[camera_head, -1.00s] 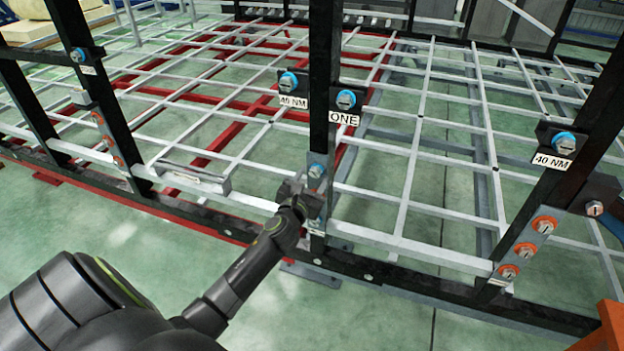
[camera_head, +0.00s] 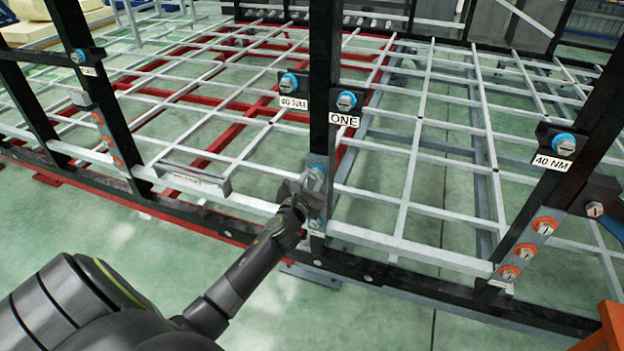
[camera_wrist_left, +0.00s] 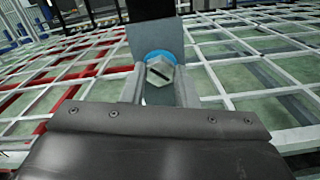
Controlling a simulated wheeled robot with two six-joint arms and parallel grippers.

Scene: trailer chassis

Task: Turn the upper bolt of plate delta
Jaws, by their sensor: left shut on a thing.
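A grey plate (camera_wrist_left: 156,36) is fixed low on the middle black post. It carries a silver hex bolt (camera_wrist_left: 160,72) with a blue ring behind it and a slanted slot in its head. My left gripper (camera_head: 315,182) reaches this plate in the head view. In the left wrist view its two fingers (camera_wrist_left: 160,88) stand on either side of the bolt head, shut on it. The plate's small label is too small to read, so I cannot confirm the name delta. My right gripper is not in view.
The middle post (camera_head: 324,75) bears two blue-ringed bolts higher up, beside labels "40 NM" (camera_head: 293,103) and "ONE" (camera_head: 343,120). A right-hand plate (camera_head: 520,252) has several orange-ringed bolts. A lower black rail (camera_head: 400,279) runs along the front. Open grid lies behind.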

